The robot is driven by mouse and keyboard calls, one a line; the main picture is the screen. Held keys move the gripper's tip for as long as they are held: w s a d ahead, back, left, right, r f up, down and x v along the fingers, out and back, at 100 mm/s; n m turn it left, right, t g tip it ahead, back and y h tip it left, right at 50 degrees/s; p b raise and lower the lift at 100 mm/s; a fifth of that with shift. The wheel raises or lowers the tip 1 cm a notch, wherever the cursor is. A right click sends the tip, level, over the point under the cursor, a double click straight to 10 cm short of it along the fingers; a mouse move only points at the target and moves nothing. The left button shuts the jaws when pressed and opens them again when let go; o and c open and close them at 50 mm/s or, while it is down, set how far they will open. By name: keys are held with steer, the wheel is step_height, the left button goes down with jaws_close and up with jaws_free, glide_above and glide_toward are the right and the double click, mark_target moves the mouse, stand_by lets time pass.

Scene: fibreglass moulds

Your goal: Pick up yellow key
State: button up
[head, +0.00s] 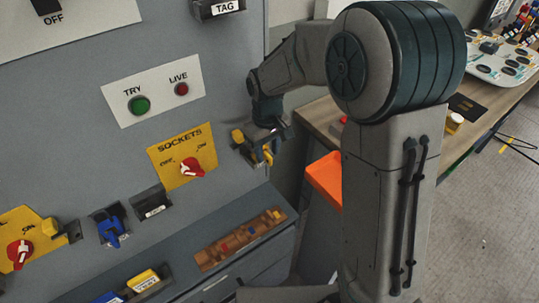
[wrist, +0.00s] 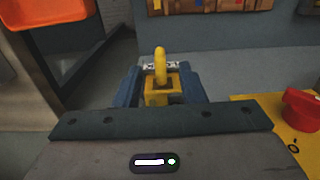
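The yellow key (wrist: 161,82) shows in the wrist view as a yellow block with a raised rounded part, directly between my two blue fingers. My gripper (wrist: 161,90) has one finger on each side, very close to the block. I cannot tell whether both fingers press on it. In the head view my gripper (head: 264,150) is at the right edge of the grey panel, right of the SOCKETS plate. A small piece of yellow (head: 268,156) shows at its fingertips. The key's lower part is hidden.
A red switch on the yellow SOCKETS plate (head: 166,150) sits close to my gripper. A yellow block (head: 238,135) is on the panel just left of the gripper. A wooden tray (head: 214,254) lies below. An orange bin (head: 325,180) stands to the right.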

steer(key=shift+f, duration=0.75)
jaws_close()
steer(key=shift+r, duration=0.1)
step_height(320, 180, up, 4)
steer(key=shift+r+b, duration=0.1)
steer(key=shift+b, duration=0.3)
steer(key=s+d+r+b, duration=0.1)
steer(key=s+d+r, duration=0.2)
steer(key=d+r, duration=0.3)
steer(key=d, duration=0.5)
steer(key=shift+d+r+b, duration=0.15)
steer(key=shift+r+b, duration=0.15)
